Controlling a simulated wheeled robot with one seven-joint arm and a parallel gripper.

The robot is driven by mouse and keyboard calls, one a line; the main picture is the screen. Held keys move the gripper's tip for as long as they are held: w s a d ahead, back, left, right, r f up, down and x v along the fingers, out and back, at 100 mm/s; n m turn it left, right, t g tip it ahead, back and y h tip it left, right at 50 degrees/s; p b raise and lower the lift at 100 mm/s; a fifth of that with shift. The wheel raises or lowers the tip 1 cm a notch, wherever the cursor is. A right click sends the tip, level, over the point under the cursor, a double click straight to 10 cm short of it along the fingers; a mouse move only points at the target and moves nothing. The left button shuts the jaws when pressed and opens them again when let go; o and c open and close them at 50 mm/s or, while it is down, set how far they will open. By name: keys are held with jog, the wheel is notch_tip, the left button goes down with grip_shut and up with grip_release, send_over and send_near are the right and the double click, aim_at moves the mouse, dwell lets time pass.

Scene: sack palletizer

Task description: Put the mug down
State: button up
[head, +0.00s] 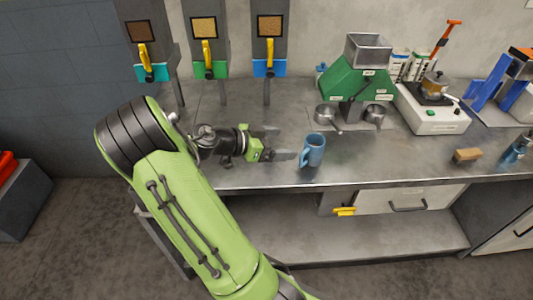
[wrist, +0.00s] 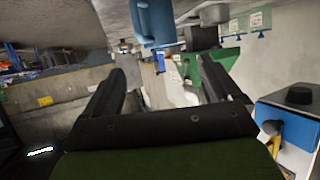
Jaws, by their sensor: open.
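The blue mug (head: 313,150) stands upright on the metal worktop near its front edge. My gripper (head: 281,143) is just left of the mug in the head view, low over the worktop, with its fingers pointing toward it. In the wrist view the mug (wrist: 152,22) shows at the top, beyond the fingertips and apart from them. The gripper (wrist: 165,75) is open and nothing lies between its fingers. I cannot tell the exact gap to the mug.
A green machine (head: 352,84) with a hopper and metal scoops stands behind the mug. A white scale-like device (head: 432,112) is to the right, with a tan block (head: 467,155) in front. Dispensers with yellow levers (head: 207,53) line the back left. The worktop's front edge is close.

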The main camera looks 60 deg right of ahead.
jog(key=w+a+r+n+t+y, duration=0.1)
jog(key=w+a+n+t+y, duration=0.2)
jog(key=a+n+t, duration=0.45)
jog(key=w+a+r+n+t+y, duration=0.1)
jog(key=w+a+n+t+y, duration=0.2)
jog(key=a, duration=0.7)
jog(key=s+a+r+n+t+y, duration=0.1)
jog(key=s+a+r+n+y, duration=0.1)
jog(key=a+n, duration=0.5)
jog(key=s+a+r+n+t+y, duration=0.2)
jog(key=s+a+r+n, duration=0.1)
jog(key=a+n, duration=0.5)
jog(key=a, duration=0.3)
jog(key=shift+s+a+y, duration=0.3)
jog(key=shift+s+y, duration=0.05)
jog(key=shift+y, duration=0.05)
jog(key=shift+r, duration=0.15)
